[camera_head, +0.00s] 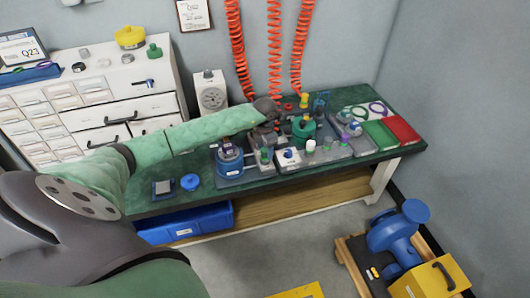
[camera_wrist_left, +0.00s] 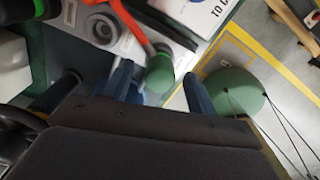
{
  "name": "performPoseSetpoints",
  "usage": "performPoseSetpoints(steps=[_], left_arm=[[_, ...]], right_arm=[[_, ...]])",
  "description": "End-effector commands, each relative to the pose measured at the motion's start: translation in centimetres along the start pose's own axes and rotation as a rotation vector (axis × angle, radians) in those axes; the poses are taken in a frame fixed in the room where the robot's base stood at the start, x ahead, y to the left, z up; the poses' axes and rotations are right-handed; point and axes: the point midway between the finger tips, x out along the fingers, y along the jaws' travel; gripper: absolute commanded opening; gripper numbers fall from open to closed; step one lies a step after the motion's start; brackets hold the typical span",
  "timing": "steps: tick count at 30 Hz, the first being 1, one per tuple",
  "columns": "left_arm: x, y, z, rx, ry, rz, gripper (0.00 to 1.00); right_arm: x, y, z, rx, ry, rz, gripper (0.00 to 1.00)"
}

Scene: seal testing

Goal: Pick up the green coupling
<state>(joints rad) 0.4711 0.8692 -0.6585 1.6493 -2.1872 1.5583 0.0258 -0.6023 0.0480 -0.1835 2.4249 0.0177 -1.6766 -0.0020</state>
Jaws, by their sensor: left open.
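A green coupling (camera_wrist_left: 160,74), a short rounded cylinder, shows in the left wrist view between the fingertips. An orange-red hose or bar runs close beside it. My left gripper (camera_wrist_left: 157,90) is open, with one blue finger on each side of the coupling and a gap around it. In the head view my left gripper (camera_head: 268,112) is over the middle of the bench among the fixtures, its fingers hard to make out. I cannot tell for sure which small green part in the head view is this coupling. My right gripper is not in view.
The green-topped bench (camera_head: 160,206) holds a blue vessel (camera_head: 230,160), a green vessel (camera_head: 303,130), a green tray (camera_head: 380,134) and a red tray (camera_head: 402,129). Red coiled hoses (camera_head: 238,50) hang behind. A large green rounded body (camera_wrist_left: 236,92) is right of the fingers.

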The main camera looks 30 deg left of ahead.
Motion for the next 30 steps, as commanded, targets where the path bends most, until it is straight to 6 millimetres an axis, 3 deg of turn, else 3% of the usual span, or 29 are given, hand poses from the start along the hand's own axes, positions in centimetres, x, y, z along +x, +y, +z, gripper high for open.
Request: performPoseSetpoints(steps=[9,17,30], left_arm=[[1.0,0.0,0.0,0.0,0.0,0.0,0.58],[1.0,0.0,0.0,0.0,0.0,0.0,0.07],[-0.1,0.1,0.1,0.0,-0.002,0.001,0.07]], right_arm=[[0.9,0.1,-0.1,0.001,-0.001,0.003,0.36],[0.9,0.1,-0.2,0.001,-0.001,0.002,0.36],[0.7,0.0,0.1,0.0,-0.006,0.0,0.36]])
